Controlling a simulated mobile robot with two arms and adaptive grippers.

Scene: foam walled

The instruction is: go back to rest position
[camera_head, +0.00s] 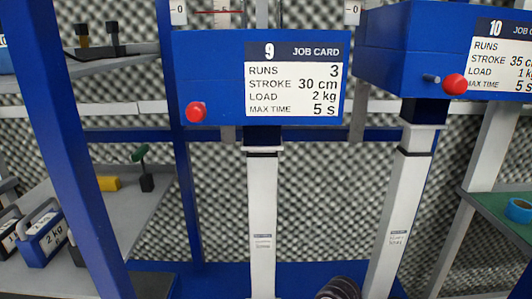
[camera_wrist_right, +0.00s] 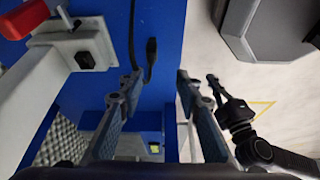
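My right gripper (camera_wrist_right: 157,82) shows in the right wrist view. Its two fingers are spread apart, with nothing held between them. A blue panel lies behind the left finger, and pale floor shows behind the right one. Neither gripper can be made out in the head view. A dark ribbed, rounded part at the bottom edge of that view may be mine; I cannot tell which part it is.
Blue job card boxes 9 (camera_head: 220,80) and 10 (camera_head: 400,45) stand on white columns ahead. Blue 2 kg weights (camera_head: 40,240) sit on a left shelf; blue tape (camera_head: 518,211) lies on a right shelf. A black cable (camera_wrist_right: 148,55) hangs near my right gripper.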

